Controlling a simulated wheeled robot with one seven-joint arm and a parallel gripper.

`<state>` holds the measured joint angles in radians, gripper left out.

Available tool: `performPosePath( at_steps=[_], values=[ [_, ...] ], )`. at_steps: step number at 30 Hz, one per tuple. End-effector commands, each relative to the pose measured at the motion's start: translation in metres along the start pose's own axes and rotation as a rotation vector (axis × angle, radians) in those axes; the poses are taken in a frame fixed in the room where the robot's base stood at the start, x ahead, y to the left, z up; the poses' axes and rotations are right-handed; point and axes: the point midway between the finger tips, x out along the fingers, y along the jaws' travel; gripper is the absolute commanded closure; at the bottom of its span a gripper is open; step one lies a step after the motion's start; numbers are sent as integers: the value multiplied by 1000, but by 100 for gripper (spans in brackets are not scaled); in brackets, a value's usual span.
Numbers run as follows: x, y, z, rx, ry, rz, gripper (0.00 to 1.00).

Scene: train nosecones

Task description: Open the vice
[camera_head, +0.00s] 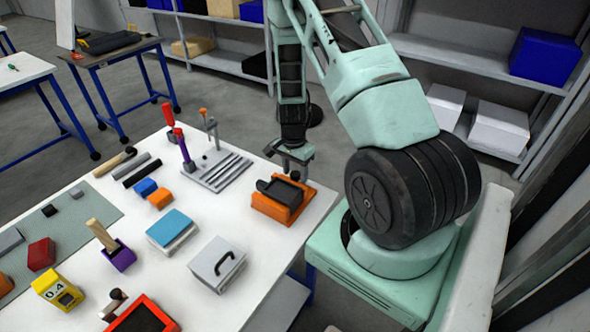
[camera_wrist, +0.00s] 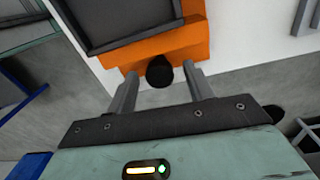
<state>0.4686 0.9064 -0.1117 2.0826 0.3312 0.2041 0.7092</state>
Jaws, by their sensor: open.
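The orange vice (camera_head: 275,209), with a dark grey top part, sits at the right edge of the white table. In the wrist view its orange body (camera_wrist: 190,42) and dark grey part (camera_wrist: 120,22) fill the top. A round black knob (camera_wrist: 160,73) sticks out from its near side. My gripper (camera_wrist: 159,80) is open, with one finger on each side of the knob. A gap shows between the knob and each finger. In the head view my gripper (camera_head: 293,160) is over the vice's far end, and the contact there is too small to make out.
A grey box with a black handle (camera_head: 217,264) and a blue-topped block (camera_head: 171,230) are nearer. Floor lies past the table edge. Shelves (camera_head: 470,65) stand behind.

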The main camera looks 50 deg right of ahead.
Motion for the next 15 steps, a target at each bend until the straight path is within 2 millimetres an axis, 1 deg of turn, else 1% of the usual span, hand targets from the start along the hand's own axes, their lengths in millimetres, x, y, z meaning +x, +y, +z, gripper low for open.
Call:
performPosePath(
  at_steps=[5, 6, 8, 9, 10, 11, 15],
  values=[
    [0, 0, 0, 0, 0, 0, 48],
    [0, 0, 0, 0, 0, 0, 51],
    [0, 0, 0, 0, 0, 0, 67],
    [0, 0, 0, 0, 0, 0, 78],
    [0, 0, 0, 0, 0, 0, 87],
    [0, 0, 0, 0, 0, 0, 93],
    [0, 0, 0, -2, 0, 0, 92]
  ],
)
